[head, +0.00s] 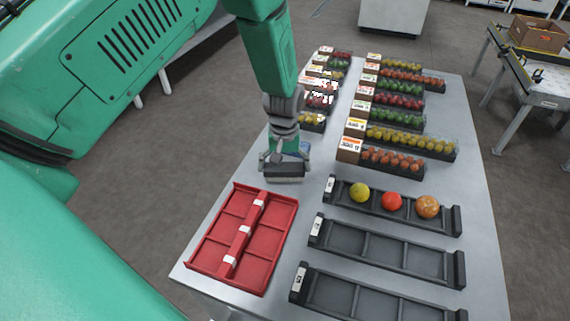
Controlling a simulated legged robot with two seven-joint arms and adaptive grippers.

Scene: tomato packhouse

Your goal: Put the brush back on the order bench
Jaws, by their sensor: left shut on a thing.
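My left gripper (285,155) comes down over the order bench (312,190), above and beyond the far end of the red tray. It is shut on the brush (284,173), a dark block with a little blue beside it, partly covered by the fingers. The brush is over the bench's left part; I cannot tell whether it touches the top. My right gripper is not in view.
A red divided tray (262,270) lies at the front left. Dark trays stand to its right; the farthest (345,204) holds three tomatoes, the nearer ones (385,253) look empty. Packed punnets (408,143) line the back. A cardboard box (538,34) sits on another table.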

